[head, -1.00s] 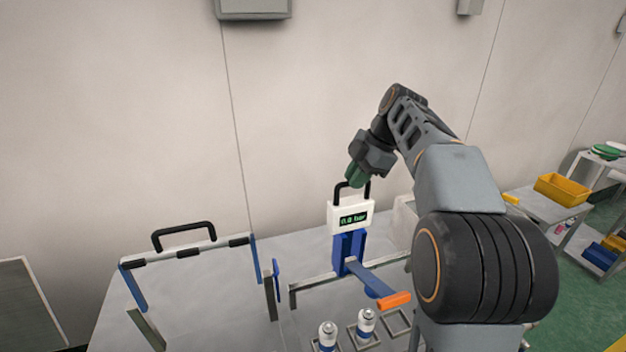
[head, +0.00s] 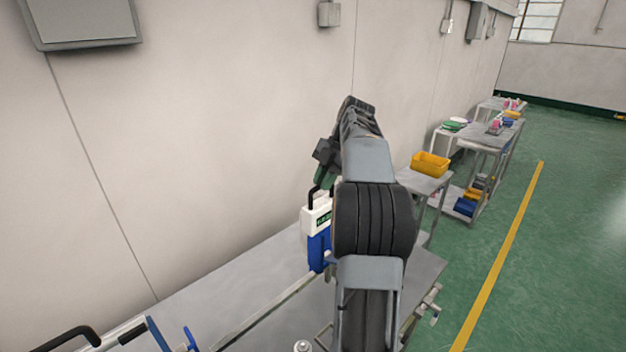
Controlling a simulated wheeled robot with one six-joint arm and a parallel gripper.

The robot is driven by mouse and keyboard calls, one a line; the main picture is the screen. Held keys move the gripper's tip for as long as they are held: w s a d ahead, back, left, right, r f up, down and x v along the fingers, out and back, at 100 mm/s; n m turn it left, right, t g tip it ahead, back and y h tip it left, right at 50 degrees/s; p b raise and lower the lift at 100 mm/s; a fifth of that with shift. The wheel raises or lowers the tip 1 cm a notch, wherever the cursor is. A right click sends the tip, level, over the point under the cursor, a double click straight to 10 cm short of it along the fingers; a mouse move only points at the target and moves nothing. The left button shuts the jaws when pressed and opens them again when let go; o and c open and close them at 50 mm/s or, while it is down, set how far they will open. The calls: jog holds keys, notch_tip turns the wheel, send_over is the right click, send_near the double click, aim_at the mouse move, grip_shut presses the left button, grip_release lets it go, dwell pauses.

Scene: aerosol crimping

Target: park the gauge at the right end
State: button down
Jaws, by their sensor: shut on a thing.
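The gauge (head: 311,220) is a white box with a small dark display, on a blue carriage (head: 319,250) in the middle of the head view. The carriage stands at the metal rail (head: 262,312) that runs along the table. My gripper (head: 320,184) is shut on the gauge's black handle from above. My own arm covers the gauge's right side and the rail to the right of it, so the rail's right end is hidden.
The grey table (head: 200,308) ends just right of my arm. A can top (head: 303,346) shows at the bottom edge. A hinged guard with a black handle (head: 68,337) is at lower left. A yellow bin (head: 430,163) sits on a side table beyond; green floor lies right.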

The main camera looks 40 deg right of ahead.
jog(key=shift+d, duration=0.1)
jog(key=c, duration=1.3)
grip_release()
jog(key=shift+d, duration=0.35)
jog(key=shift+o, duration=0.9)
jog(key=shift+a, duration=0.25)
jog(key=p+v, duration=0.1)
jog(key=v, duration=0.6)
jog(key=shift+r, duration=0.3)
